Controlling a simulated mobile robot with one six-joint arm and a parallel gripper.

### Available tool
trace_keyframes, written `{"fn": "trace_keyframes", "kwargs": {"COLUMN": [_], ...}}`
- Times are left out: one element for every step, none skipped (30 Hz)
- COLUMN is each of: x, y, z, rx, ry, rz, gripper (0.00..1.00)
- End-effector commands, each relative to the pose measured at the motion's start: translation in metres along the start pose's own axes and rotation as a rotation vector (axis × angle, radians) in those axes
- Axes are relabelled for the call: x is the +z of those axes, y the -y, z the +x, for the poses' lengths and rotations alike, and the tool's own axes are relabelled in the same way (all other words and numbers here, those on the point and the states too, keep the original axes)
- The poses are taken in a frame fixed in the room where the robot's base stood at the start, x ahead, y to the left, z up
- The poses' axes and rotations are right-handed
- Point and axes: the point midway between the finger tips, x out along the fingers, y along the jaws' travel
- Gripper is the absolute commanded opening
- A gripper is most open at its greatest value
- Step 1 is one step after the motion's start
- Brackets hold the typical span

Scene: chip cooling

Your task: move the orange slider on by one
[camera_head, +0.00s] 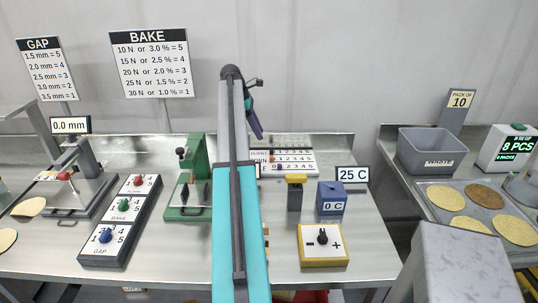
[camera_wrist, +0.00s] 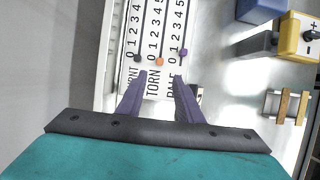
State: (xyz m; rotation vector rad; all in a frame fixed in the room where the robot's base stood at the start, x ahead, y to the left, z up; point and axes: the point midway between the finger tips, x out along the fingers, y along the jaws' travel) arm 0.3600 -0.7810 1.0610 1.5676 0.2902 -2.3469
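The slider board (camera_wrist: 146,15) has three rows of numbers, with BURNT partly cut, TORN and PALE labels, and shows in the wrist view. The orange slider (camera_wrist: 159,61) is in the middle TORN row, beside the 0. A black slider (camera_wrist: 138,58) is at the 0 end of its row. A purple slider (camera_wrist: 184,52) sits slightly further up the PALE row. My gripper (camera_wrist: 163,75) is open and empty, its purple fingers apart just below the orange slider in the picture. Its height above the board is unclear. In the head view my arm hides part of the board (camera_head: 308,170).
Right of the board are a yellow-topped grey block (camera_head: 295,190), a blue box reading 0 C (camera_head: 332,198) and a yellow plus-minus dial box (camera_head: 323,258). Left are a green press (camera_head: 195,180) and a three-knob panel (camera_head: 122,220). A waste bin (camera_head: 432,150) stands far right.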

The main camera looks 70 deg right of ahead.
Motion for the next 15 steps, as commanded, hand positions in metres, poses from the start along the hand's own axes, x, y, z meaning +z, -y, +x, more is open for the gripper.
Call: {"fn": "trace_keyframes", "kwargs": {"x": [0.000,0.000,0.000,0.000,0.000,0.000,0.000,0.000,0.000,0.000,0.000,0.000,0.000,0.000,0.000], "y": [0.001,0.001,0.001,0.002,0.002,0.001,0.001,0.001,0.002,0.002,0.002,0.001,0.001,0.001,0.001], "z": [0.005,0.008,0.012,0.016,0.019,0.024,0.028,0.033,0.038,0.042,0.046,0.051,0.056,0.060,0.065], "rx": [-0.001,-0.001,-0.002,-0.002,-0.002,-0.002,-0.002,-0.002,-0.003,-0.003,-0.002,-0.001,-0.002,-0.003,-0.002], "ry": [0.000,0.000,0.000,0.000,0.000,0.000,0.000,0.000,0.000,0.000,-0.001,-0.001,-0.001,-0.001,-0.001], "rz": [0.000,0.000,-0.001,-0.001,0.000,0.000,0.000,-0.001,0.000,0.000,0.000,0.000,-0.001,-0.001,-0.001], "gripper": [0.33,0.33,0.33,0.33,0.33,0.33,0.33,0.33,0.33,0.33,0.33,0.33,0.33,0.33,0.33]}}
